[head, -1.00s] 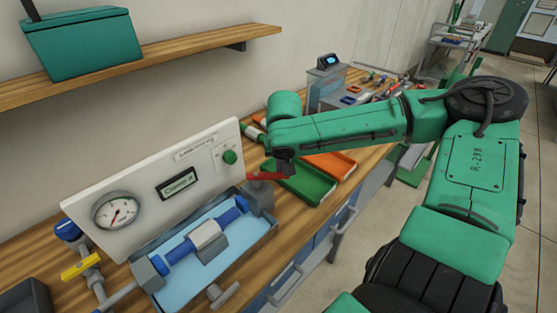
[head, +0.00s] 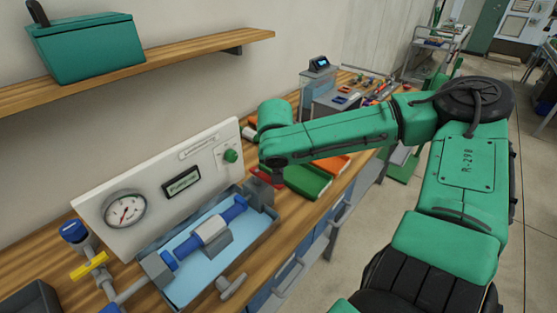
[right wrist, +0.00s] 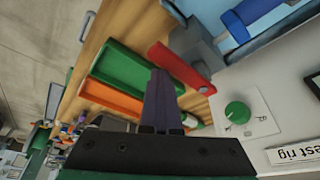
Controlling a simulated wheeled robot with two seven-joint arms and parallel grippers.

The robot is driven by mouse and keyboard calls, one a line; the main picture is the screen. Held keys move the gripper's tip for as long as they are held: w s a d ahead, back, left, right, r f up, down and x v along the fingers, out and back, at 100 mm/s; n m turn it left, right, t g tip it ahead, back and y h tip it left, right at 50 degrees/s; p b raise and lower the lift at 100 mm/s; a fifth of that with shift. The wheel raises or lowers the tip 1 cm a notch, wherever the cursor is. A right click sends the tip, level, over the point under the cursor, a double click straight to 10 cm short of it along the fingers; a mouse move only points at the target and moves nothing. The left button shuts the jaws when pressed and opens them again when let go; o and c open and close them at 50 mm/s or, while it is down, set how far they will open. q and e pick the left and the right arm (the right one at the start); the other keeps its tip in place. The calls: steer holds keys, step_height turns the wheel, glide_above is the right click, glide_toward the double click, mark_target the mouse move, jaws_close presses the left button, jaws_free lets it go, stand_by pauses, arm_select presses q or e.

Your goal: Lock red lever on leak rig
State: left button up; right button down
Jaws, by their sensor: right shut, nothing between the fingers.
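The leak rig is a white panel (head: 150,200) with a blue tray (head: 262,245) before it. The red lever (head: 262,177) sits by the far-right end block, partly hidden by my right arm. In the right wrist view the red lever (right wrist: 182,68) shows fully, lying across the upper middle. My right gripper (right wrist: 160,78) is shut and empty, its fingertips close beside the lever; contact cannot be told. In the head view the fingers are mostly hidden behind my wrist. My left gripper is out of view.
The panel bears a gauge (head: 125,209), a display (head: 182,182) and a green knob (head: 231,156). Green (right wrist: 130,70) and orange (right wrist: 108,99) bins lie beside the lever. A yellow-handled valve (head: 88,266) is at left. A shelf (head: 150,75) hangs above.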

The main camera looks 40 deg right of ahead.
steer(key=shift+s+a+f, duration=0.1)
steer(key=shift+f, duration=0.05)
stand_by(0.4)
step_height(320, 180, up, 10)
steer(key=shift+d+f, duration=0.15)
steer(key=shift+d, duration=0.3)
stand_by(0.3)
stand_by(0.3)
